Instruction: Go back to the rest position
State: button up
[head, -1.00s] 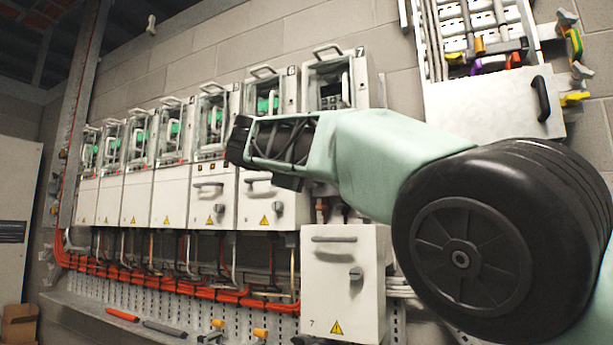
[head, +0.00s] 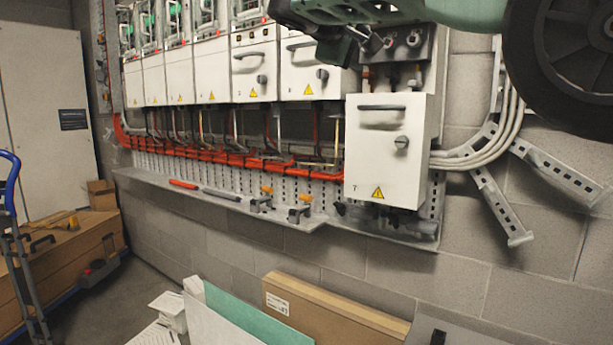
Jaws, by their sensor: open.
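My arm, pale green with black parts, crosses the top right of the head view.
A perforated ledge (head: 225,198) runs under the cabinets, with orange cables (head: 215,155) above it. Cardboard and flat panels (head: 330,305) lean at the wall's foot. A blue hand truck (head: 12,200) and a long wooden crate (head: 65,255) stand left. Some floor is clear between.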

jog(key=s+f+n+g+y+p, duration=0.1)
jog(key=s+f+g+y+p, duration=0.3)
jog(key=f, duration=0.7)
jog(key=s+f+n+g+y+p, duration=0.1)
jog(key=s+f+g+y, duration=0.2)
jog(key=s+f, duration=0.5)
jog(key=s+d+f+g+y+p, duration=0.1)
jog(key=s+f+g, duration=0.1)
jog(key=s+f, duration=0.3)
jog(key=s+d+f+m+g+y+p, duration=0.1)
jog(key=s+f, duration=0.4)
jog(key=s, duration=0.9)
jog(key=s+f+m+g+p, duration=0.1)
jog(key=s+f+g+p, duration=0.2)
jog(key=s, duration=0.7)
notch_tip(320, 180, down, 2)
jog(key=shift+s+d+f+g+y, duration=0.2)
jog(key=shift+d+g+y, duration=0.1)
jog(key=shift+d+y, duration=0.1)
